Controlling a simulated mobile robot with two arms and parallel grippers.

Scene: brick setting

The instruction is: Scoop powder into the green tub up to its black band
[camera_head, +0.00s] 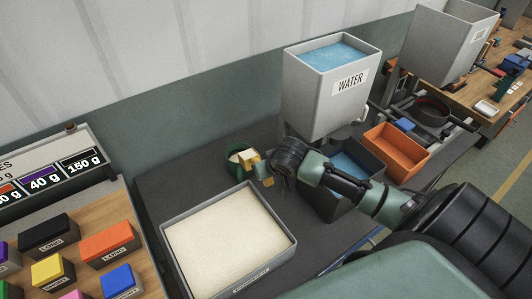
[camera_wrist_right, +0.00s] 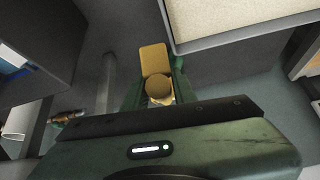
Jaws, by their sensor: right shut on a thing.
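The green tub (camera_head: 232,168) stands on the dark bench behind the powder tray, with pale powder showing inside it. Its black band cannot be made out, and part of the tub is hidden behind the scoop. My right gripper (camera_head: 268,168) is shut on the yellow scoop (camera_head: 250,157), at the tub's right side. In the right wrist view the yellow scoop (camera_wrist_right: 154,58) sticks out ahead between the green fingers of my right gripper (camera_wrist_right: 157,92). Whether the scoop holds powder is not clear. The grey tray (camera_head: 294,240) is full of cream powder. My left gripper is not in view.
A grey WATER hopper (camera_head: 312,95) stands behind my right arm, with a dark bin (camera_head: 372,157) of blue water below it. An orange bin (camera_head: 397,152) is to the right. Coloured blocks (camera_head: 107,243) lie on a wooden board at left. Bare bench lies left of the tub.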

